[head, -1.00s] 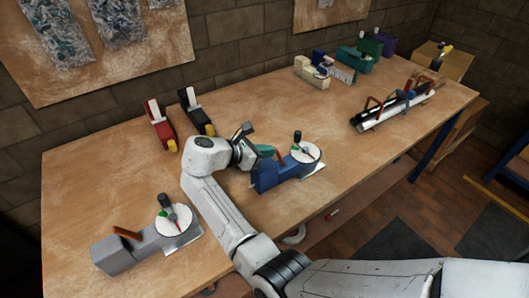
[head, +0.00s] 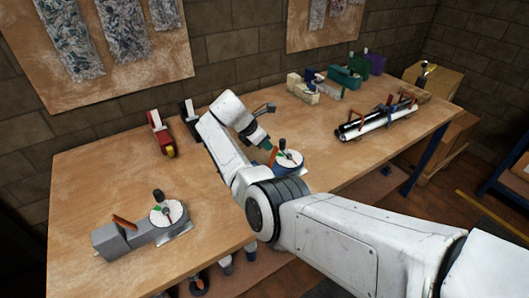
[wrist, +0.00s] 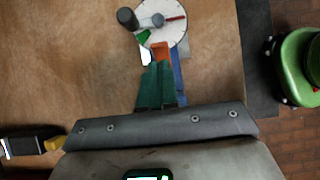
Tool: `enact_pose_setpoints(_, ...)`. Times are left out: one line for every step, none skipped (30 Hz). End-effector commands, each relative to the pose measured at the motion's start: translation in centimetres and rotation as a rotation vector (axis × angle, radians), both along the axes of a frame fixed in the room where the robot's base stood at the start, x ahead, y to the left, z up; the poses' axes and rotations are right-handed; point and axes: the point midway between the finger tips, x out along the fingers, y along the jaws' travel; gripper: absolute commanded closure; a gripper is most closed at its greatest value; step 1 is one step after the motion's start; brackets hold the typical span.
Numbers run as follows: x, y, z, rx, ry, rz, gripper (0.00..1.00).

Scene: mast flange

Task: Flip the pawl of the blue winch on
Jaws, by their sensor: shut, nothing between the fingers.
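The blue winch (head: 291,168) sits mid-table, partly hidden behind my arm in the head view. It has a white dial (head: 289,159) with a dark knob and a red pointer. Its orange pawl (head: 273,155) shows beside the dial, and also in the wrist view (wrist: 160,50). In the wrist view the blue body (wrist: 179,78) is partly covered by my fingers. My gripper (wrist: 157,65) has green fingers, shut and empty, with the tips right by the pawl. I cannot tell whether they touch it. In the head view the gripper (head: 265,145) is partly hidden by my wrist.
A grey winch (head: 125,238) with an orange pawl (head: 124,222) is at the front left. A red clamp-like tool (head: 160,134) and a black one (head: 189,115) lie at the back left. Silver-and-black tubes (head: 378,122) lie to the right. Bare tabletop lies between.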

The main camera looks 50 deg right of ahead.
Motion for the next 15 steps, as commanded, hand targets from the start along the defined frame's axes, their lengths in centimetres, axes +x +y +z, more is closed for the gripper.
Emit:
enact_pose_setpoints(0.1, 0.4, -0.3, -0.004, 0.004, 0.006, 1.00)
enact_pose_setpoints(0.1, 0.4, -0.3, -0.005, 0.004, 0.006, 1.00)
enact_pose_setpoints(0.0, 0.4, -0.3, -0.005, 0.004, 0.006, 1.00)
enact_pose_setpoints(0.0, 0.4, -0.3, -0.005, 0.004, 0.006, 1.00)
enact_pose_setpoints(0.0, 0.4, -0.2, -0.006, 0.005, 0.005, 1.00)
enact_pose_setpoints(0.0, 0.4, -0.2, -0.006, 0.005, 0.005, 1.00)
enact_pose_setpoints(0.0, 0.4, -0.1, -0.006, 0.004, 0.005, 1.00)
enact_pose_setpoints(0.0, 0.4, -0.1, -0.007, 0.005, 0.006, 1.00)
enact_pose_setpoints(0.0, 0.4, 0.1, -0.007, 0.005, 0.006, 1.00)
enact_pose_setpoints(0.0, 0.4, 0.2, -0.007, 0.005, 0.006, 1.00)
enact_pose_setpoints(0.0, 0.4, 0.3, -0.007, 0.005, 0.006, 1.00)
enact_pose_setpoints(0.0, 0.4, 0.5, -0.008, 0.005, 0.006, 1.00)
enact_pose_setpoints(0.0, 0.4, 0.6, -0.008, 0.005, 0.006, 1.00)
enact_pose_setpoints(0.0, 0.4, 0.7, -0.008, 0.005, 0.006, 1.00)
enact_pose_setpoints(0.0, 0.4, 0.9, -0.008, 0.005, 0.006, 1.00)
